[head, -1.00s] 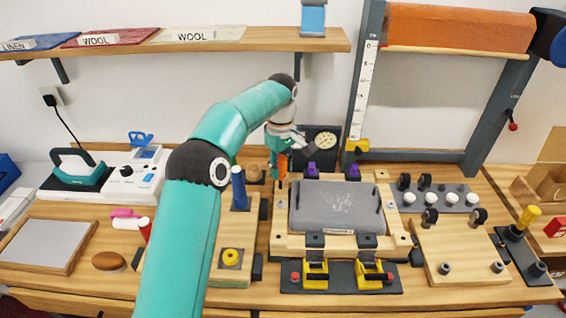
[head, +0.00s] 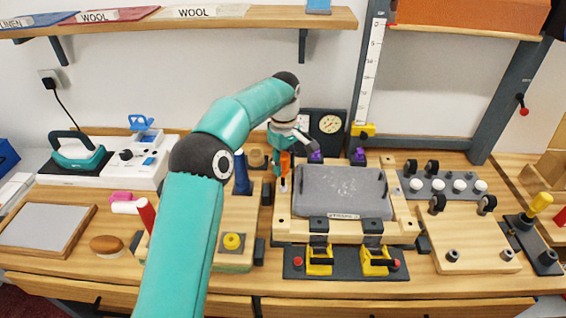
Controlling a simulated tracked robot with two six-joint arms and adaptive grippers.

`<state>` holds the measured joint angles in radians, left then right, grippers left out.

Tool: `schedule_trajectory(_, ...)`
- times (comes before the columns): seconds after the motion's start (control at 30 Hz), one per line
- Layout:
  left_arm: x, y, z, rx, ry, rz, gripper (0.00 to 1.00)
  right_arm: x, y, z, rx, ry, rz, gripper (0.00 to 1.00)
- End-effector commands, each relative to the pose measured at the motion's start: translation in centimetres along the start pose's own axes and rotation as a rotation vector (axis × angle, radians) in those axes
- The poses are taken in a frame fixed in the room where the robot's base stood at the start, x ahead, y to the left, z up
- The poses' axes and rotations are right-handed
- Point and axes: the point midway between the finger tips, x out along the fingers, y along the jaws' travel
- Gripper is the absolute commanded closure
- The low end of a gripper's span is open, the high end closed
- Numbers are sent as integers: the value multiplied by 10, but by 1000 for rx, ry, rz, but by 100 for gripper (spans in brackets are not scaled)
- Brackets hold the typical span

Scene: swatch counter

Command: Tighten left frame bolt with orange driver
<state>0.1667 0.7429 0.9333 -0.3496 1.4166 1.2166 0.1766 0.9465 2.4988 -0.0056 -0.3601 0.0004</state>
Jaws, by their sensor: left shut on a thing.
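My left gripper (head: 285,147) is shut on the orange driver (head: 284,163), at the left side of the wooden frame (head: 300,230). The driver points downward and looks upright. Its tip is at the frame's left rail, where the left bolt would be. The bolt is too small and covered to make out, so I cannot tell whether the tip is seated on it. A grey slab (head: 342,190) lies inside the frame. My right gripper is not in view.
Yellow clamps (head: 319,259) stand in front of the frame, and purple parts (head: 358,155) behind it. A dial gauge (head: 329,123) stands behind my gripper. A blue upright handle (head: 241,173) is to the left. A grey rack with white knobs (head: 459,186) is to the right.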

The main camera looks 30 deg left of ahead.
Motion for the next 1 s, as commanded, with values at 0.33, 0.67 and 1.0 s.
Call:
schedule_trajectory(0.33, -3, 1, 2, 1, 0, 0, 94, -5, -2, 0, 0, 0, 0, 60)
schedule_trajectory(0.67, -2, 2, 3, 2, 0, 0, 94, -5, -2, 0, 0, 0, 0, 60)
schedule_trajectory(1.0, 1, 2, 2, 2, 0, 0, 94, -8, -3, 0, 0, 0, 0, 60)
